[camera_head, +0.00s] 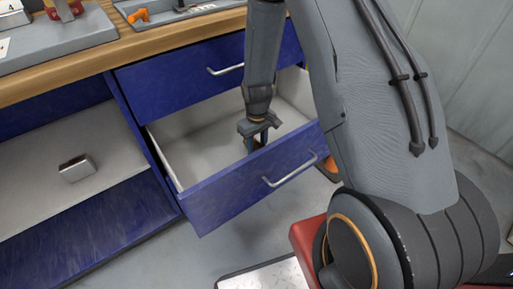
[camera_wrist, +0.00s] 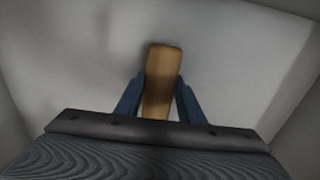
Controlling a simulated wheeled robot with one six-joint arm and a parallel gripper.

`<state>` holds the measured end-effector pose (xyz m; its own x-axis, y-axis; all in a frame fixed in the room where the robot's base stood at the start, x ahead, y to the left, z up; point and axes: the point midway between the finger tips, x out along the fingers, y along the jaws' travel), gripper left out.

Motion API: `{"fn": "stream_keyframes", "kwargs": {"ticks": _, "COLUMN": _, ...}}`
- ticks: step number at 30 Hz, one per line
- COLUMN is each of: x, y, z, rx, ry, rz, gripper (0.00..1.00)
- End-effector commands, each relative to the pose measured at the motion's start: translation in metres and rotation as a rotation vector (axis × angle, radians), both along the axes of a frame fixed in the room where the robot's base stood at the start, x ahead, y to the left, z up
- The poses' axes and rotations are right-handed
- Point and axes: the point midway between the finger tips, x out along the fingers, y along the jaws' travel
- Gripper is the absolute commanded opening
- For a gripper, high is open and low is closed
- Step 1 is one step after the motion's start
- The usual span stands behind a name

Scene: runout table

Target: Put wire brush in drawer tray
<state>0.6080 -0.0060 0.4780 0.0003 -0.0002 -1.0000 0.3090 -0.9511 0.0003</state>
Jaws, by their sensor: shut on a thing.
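My gripper (camera_head: 256,143) reaches down into the open drawer tray (camera_head: 190,150), whose inside is pale and whose front is blue. In the wrist view, my gripper (camera_wrist: 160,108) is shut on a wooden handle (camera_wrist: 163,68), which I take to be the wire brush. The handle points away from the gripper over the pale drawer floor. No bristles show. In the head view the brush is hidden by the gripper and the drawer front. I cannot tell whether the brush touches the drawer floor.
A closed blue drawer (camera_head: 185,80) sits directly above, below the wooden bench top (camera_head: 85,70). An open shelf (camera_head: 110,150) at left holds a small metal block (camera_head: 76,168). An orange-handled item (camera_head: 139,16) lies in a grey tray on the bench. The drawer's left part is clear.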

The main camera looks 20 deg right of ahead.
Motion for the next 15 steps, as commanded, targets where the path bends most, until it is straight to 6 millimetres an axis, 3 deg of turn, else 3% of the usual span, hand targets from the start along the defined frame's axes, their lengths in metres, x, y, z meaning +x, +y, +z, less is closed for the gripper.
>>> {"fn": "stream_keyframes", "kwargs": {"ticks": 7, "x": -0.0002, "y": 0.0, "z": -0.0027, "rx": 0.0, "ry": 0.0, "rz": 0.0, "gripper": 0.14}}
{"fn": "stream_keyframes", "kwargs": {"ticks": 8, "x": -0.0001, "y": 0.0001, "z": -0.0025, "rx": 0.0, "ry": 0.0, "rz": 0.0, "gripper": 0.38}}
{"fn": "stream_keyframes", "kwargs": {"ticks": 10, "x": -0.0002, "y": 0.0, "z": -0.0022, "rx": 0.0, "ry": 0.0, "rz": 0.0, "gripper": 0.5}}
{"fn": "stream_keyframes", "kwargs": {"ticks": 15, "x": -0.0002, "y": 0.0, "z": -0.0022, "rx": 0.0, "ry": 0.0, "rz": 0.0, "gripper": 0.53}}
